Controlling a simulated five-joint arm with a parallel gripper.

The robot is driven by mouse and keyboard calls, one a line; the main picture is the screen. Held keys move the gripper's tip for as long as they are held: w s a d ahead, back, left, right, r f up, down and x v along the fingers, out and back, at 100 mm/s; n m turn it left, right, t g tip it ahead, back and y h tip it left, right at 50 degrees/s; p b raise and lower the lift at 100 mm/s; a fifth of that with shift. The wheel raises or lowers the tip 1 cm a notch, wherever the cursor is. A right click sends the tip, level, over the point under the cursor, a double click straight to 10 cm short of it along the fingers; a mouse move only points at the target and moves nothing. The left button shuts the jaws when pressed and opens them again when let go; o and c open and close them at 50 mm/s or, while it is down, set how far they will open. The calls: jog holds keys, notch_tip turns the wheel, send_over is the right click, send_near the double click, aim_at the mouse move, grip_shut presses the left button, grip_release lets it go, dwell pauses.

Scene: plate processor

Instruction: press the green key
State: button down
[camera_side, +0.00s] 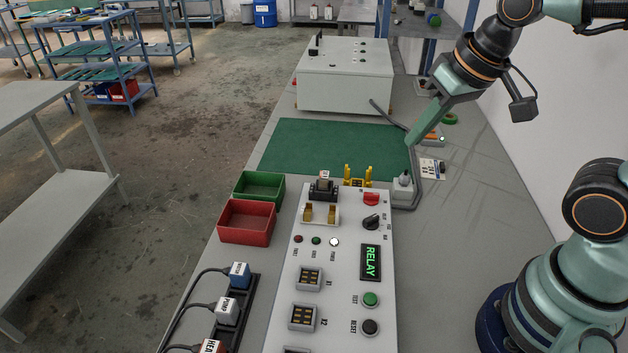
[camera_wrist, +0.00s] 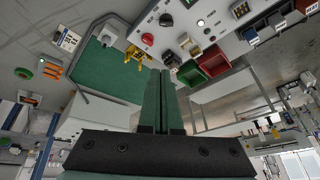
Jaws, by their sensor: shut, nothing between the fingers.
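The green key (camera_side: 370,299) is a round green button on the right side of the grey-white control panel (camera_side: 345,335), below the lit green RELAY display (camera_side: 370,262). A black round key (camera_side: 370,326) labelled RESET sits just below it. My gripper (camera_side: 409,142) is shut and empty, over the right edge of the green mat beyond the panel's far end, well apart from the green key. In the wrist view my closed fingers (camera_wrist: 160,74) point up the picture, with the panel's far part (camera_wrist: 207,20) at the top. I cannot make out the green key there.
A red knob (camera_side: 371,199), a black rotary knob (camera_side: 371,222) and yellow posts (camera_side: 357,177) stand at the panel's far end. A red bin (camera_side: 246,222) and green bin (camera_side: 258,186) lie left. A large white box (camera_side: 345,75) stands behind the bare green mat (camera_side: 330,145).

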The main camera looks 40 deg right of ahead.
jog(key=s+a+f+m+g, duration=0.2)
jog(key=s+a+m+g, duration=0.15)
jog(key=a, duration=0.45)
jog(key=m+g, duration=0.1)
jog(key=m, duration=0.3)
send_over(370, 298)
notch_tip(370, 298, down, 3)
jog(key=shift+r+h, duration=0.2)
jog(key=shift+h, duration=0.1)
jog(key=shift+f, duration=0.1)
notch_tip(370, 298, down, 14)
jog(key=shift+r, duration=0.1)
